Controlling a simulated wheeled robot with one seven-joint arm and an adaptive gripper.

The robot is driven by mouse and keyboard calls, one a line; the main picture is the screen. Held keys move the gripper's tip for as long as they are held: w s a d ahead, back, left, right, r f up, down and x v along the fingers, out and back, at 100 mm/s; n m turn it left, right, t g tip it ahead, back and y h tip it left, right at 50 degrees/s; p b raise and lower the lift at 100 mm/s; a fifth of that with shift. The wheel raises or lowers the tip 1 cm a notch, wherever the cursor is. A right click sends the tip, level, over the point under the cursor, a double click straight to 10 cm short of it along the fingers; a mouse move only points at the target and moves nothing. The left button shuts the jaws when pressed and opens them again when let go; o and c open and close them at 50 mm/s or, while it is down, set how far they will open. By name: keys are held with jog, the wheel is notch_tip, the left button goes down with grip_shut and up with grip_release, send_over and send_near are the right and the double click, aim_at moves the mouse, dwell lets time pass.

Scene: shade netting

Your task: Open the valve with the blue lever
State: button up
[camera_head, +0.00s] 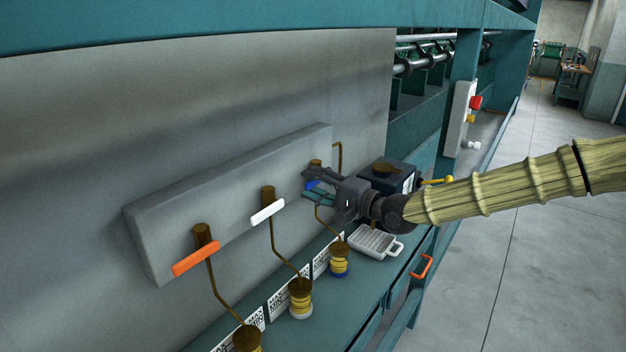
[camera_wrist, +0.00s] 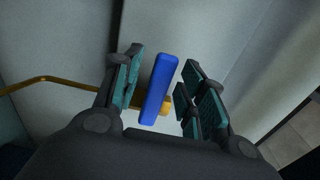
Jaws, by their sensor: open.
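The blue lever (camera_wrist: 158,90) stands between the two fingers of my gripper (camera_wrist: 163,92) in the wrist view. The fingers are open, with a gap on each side of the lever. In the head view my gripper (camera_head: 318,188) reaches the right end of the grey panel, and only a bit of the blue lever (camera_head: 312,185) shows between its fingers. The valve body (camera_head: 316,163) is brass-brown and partly hidden behind the gripper. A brass pipe (camera_wrist: 45,82) runs off to the left in the wrist view.
A white lever (camera_head: 267,212) and an orange lever (camera_head: 195,258) sit on valves farther left. Several brass cups with coloured bands, such as one with a blue base (camera_head: 339,262), stand on the shelf below. A dark box (camera_head: 392,176) and a grey tray (camera_head: 374,243) are close to my gripper.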

jog(key=shift+w+a, duration=0.2)
jog(key=shift+a, duration=0.15)
grip_shut()
